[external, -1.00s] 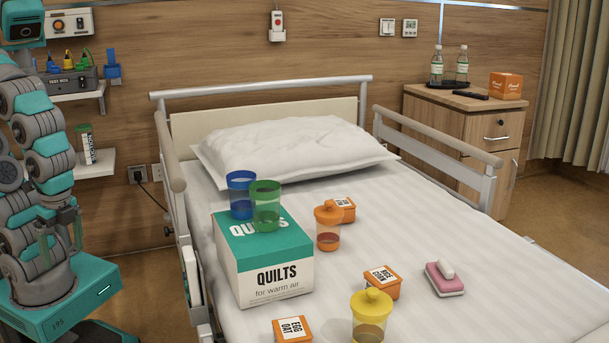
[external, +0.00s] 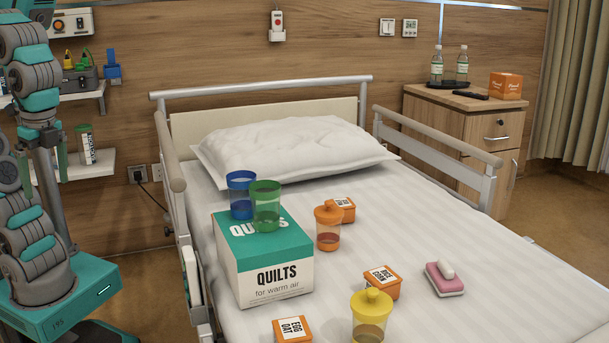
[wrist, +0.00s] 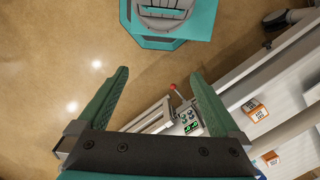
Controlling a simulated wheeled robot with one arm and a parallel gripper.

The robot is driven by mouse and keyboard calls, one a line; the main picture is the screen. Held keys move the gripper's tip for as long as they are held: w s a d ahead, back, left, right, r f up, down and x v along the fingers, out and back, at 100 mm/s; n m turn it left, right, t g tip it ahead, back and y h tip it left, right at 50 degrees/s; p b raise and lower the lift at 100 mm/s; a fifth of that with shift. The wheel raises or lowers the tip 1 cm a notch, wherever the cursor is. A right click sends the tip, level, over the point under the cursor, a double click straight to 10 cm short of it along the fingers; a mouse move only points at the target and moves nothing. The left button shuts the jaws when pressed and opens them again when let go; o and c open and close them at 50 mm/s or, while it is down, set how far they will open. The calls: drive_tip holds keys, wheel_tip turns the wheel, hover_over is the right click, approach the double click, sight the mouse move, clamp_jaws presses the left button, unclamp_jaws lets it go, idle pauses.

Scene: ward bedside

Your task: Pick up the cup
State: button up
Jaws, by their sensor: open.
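Several cups stand around the bed, and the task does not say which one. A blue cup (external: 240,197) and a green cup (external: 265,207) stand upright on the quilts box (external: 275,273). An orange lidded cup (external: 328,228) stands on the bed right of the box. A yellow lidded cup (external: 371,318) stands at the near edge of the picture. My gripper (wrist: 158,78) is open and empty, with green fingers spread above the floor in the wrist view. In the external view it is at the far left, well away from the cups. No cup is recognisable in the wrist view.
The bed (external: 430,220) has side rails; the left rail (external: 172,165) lies between my arm and the cups. Small orange boxes (external: 382,283) and a pink soap-like block (external: 445,278) lie on the sheet. A wall shelf (external: 85,163) is beside my arm.

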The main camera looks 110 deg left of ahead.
drive_tip(key=w+a+r+t, duration=0.1)
drive_tip(key=w+a+r, duration=0.15)
drive_tip(key=w, duration=0.65)
drive_tip(key=w+a+r+t, duration=0.1)
drive_tip(key=w+a+r, duration=0.15)
drive_tip(key=w, duration=0.65)
drive_tip(key=n+t+y+b, duration=0.2)
drive_tip(key=n+t+y, duration=0.15)
drive_tip(key=n, duration=0.35)
hover_over(326, 224)
drive_tip(key=s, duration=0.5)
wheel_tip(326, 224, down, 5)
drive_tip(key=shift+h, duration=0.45)
drive_tip(key=s+x, duration=0.1)
drive_tip(key=x, duration=0.6)
drive_tip(key=s+d+f+x, duration=0.1)
drive_tip(key=x, duration=0.7)
drive_tip(key=s+d+p+x, duration=0.1)
drive_tip(key=x, duration=0.6)
drive_tip(key=shift+f, duration=0.5)
drive_tip(key=shift+c, duration=0.2)
drive_tip(key=c, duration=1)
